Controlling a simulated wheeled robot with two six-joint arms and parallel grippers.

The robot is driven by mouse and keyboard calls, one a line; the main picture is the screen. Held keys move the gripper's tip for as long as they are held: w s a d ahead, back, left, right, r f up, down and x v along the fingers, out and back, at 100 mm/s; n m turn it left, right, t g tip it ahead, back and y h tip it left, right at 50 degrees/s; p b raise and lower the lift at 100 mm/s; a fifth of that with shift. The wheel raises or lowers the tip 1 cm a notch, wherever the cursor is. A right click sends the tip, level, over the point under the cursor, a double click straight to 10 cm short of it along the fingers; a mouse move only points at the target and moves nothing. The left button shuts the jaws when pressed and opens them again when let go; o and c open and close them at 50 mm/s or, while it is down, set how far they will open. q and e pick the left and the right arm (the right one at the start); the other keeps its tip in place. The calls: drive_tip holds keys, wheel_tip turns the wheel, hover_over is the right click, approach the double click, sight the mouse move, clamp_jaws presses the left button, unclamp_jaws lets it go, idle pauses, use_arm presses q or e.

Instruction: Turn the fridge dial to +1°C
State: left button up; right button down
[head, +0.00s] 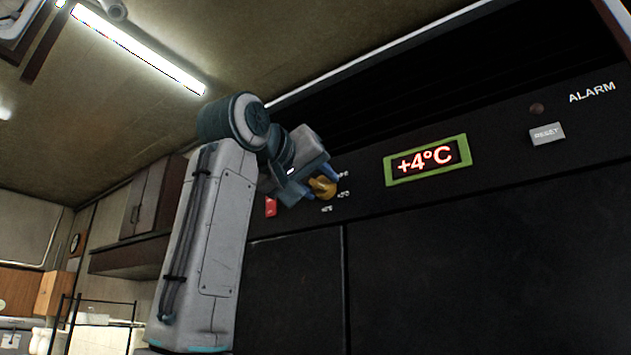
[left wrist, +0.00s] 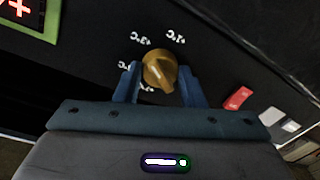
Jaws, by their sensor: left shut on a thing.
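The fridge dial, a brass-orange knob (head: 323,188), sits on the black control panel, left of the display. It also shows in the left wrist view (left wrist: 160,68), with small white temperature marks around it, some partly hidden and hard to read. My left gripper (head: 318,184) is at the dial, its two blue fingers on either side of the knob, shut on it; the left wrist view shows the same hold (left wrist: 160,82). The green-framed display (head: 427,159) reads +4°C in red. My right gripper is not in view.
A red switch (head: 270,206) is on the panel left of the dial. A RESET button (head: 547,134) and a dark alarm lamp (head: 537,108) are at the right. Dark fridge doors (head: 430,270) lie below the panel. Wall cabinets (head: 145,205) stand behind at the left.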

use_arm(q)
drive_tip(key=shift+m, duration=0.9)
drive_tip(key=shift+f+m+b, duration=0.1)
drive_tip(key=shift+m+b, duration=0.25)
drive_tip(key=shift+m, duration=0.55)
drive_tip(key=m, duration=0.2)
drive_tip(key=shift+m+h, duration=0.3)
drive_tip(key=shift+m, duration=0.1)
drive_tip(key=m, duration=0.4)
drive_tip(key=shift+m+b, duration=0.3)
drive_tip(key=shift+b, duration=0.05)
drive_tip(key=shift+m, duration=0.5)
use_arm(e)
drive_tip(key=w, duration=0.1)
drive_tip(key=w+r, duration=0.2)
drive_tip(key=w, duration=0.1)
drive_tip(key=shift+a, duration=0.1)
use_arm(q)
drive_tip(key=shift+h, duration=0.4)
drive_tip(key=o, duration=1)
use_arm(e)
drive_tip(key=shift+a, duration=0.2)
